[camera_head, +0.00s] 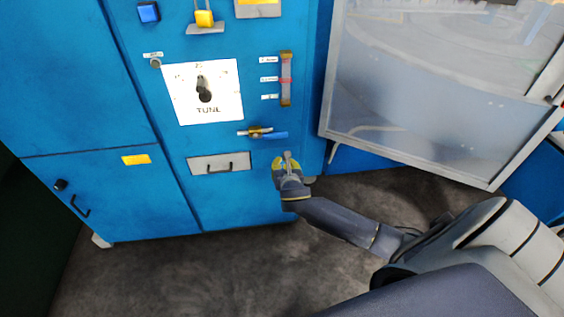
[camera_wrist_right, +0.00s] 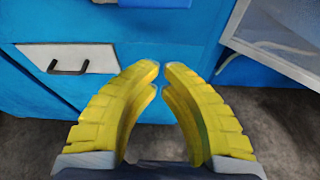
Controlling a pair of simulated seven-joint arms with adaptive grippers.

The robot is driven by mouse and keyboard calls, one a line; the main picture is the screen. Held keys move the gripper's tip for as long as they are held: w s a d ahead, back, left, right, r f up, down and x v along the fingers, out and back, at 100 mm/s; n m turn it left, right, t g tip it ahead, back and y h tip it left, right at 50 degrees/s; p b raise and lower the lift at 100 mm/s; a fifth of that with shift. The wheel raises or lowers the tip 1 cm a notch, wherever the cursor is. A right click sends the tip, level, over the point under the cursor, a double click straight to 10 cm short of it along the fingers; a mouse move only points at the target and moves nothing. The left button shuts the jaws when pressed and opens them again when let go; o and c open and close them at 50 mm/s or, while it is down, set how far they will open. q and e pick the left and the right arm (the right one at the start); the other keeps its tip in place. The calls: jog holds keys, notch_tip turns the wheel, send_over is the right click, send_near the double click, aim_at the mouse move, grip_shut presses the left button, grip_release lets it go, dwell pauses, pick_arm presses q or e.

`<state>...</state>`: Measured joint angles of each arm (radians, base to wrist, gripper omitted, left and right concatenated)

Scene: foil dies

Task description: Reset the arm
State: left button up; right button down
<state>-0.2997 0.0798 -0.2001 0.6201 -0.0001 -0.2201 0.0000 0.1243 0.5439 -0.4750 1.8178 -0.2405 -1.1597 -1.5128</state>
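My right arm comes in from the lower right in the head view. Its gripper (camera_head: 284,163) is in front of the blue cabinet (camera_head: 165,215), just below a blue-handled lever (camera_head: 262,134) and right of a drawer with a dark handle (camera_head: 220,163). In the right wrist view the yellow fingers of the right gripper (camera_wrist_right: 161,68) lean towards each other with a small gap between their tips. Nothing is held between them. The drawer also shows in the right wrist view (camera_wrist_right: 90,55). My left gripper is not in view.
A white TUNE panel with a black knob (camera_head: 204,90) and a vertical gauge (camera_head: 286,78) are on the cabinet front. A framed translucent door (camera_head: 420,90) stands at the right. A small black handle (camera_head: 80,205) sits low at the left. Dark floor (camera_head: 200,275) lies clear in front.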

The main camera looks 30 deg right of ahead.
dwell(0.5)
notch_tip(320, 180, down, 17)
jog(key=s+m+g+y, duration=0.2)
jog(key=m, duration=0.9)
jog(key=s+f+m+g+y, duration=0.25)
jog(key=s+f+m, duration=0.75)
jog(key=f, duration=0.8)
jog(key=s+a+f+m+g, duration=0.2)
jog(key=s+f, duration=0.5)
jog(key=s, duration=0.5)
jog(key=s+a+f+m+g, duration=0.2)
jog(key=s+f, duration=0.5)
jog(key=s, duration=0.5)
jog(key=s+a+f+g, duration=0.1)
jog(key=s+a, duration=0.1)
jog(key=s, duration=0.5)
jog(key=s+a+f+m+g, duration=0.1)
jog(key=s+a+f, duration=0.1)
jog(key=s, duration=0.5)
jog(key=s+a+f+g, duration=0.1)
jog(key=s+a+f, duration=0.1)
jog(key=s, duration=0.6)
jog(key=shift+a+m, duration=0.4)
jog(key=shift+a, duration=0.45)
